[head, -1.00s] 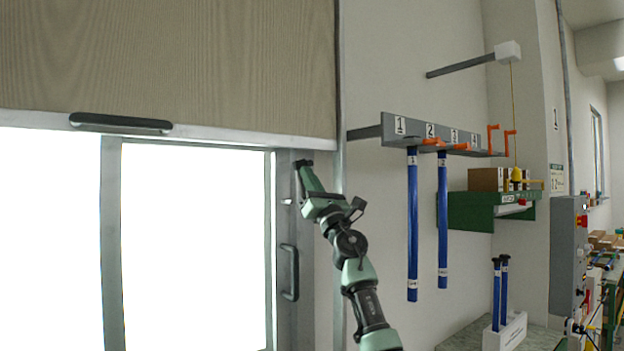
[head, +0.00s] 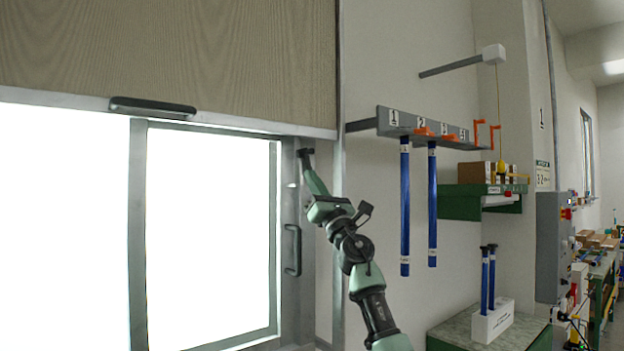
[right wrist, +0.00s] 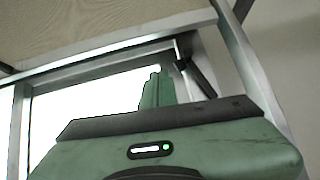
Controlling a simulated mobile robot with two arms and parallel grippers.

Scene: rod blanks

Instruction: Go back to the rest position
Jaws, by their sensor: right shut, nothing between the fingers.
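My right gripper (head: 306,154) is raised in front of the window frame's right side, just below the lower edge of the wooden shutter (head: 180,50). It is shut and empty. Its arm comes up from the bottom of the head view. In the right wrist view the green gripper body fills the lower part, with the window and shutter edge beyond. My left gripper is in neither view.
Two blue rods (head: 405,205) hang from a numbered grey rack (head: 430,128) to the right of my arm. Two more blue rods stand in a white block (head: 491,322) on a bench. A green shelf (head: 462,202) holds boxes. The window (head: 210,235) has a dark handle (head: 293,250).

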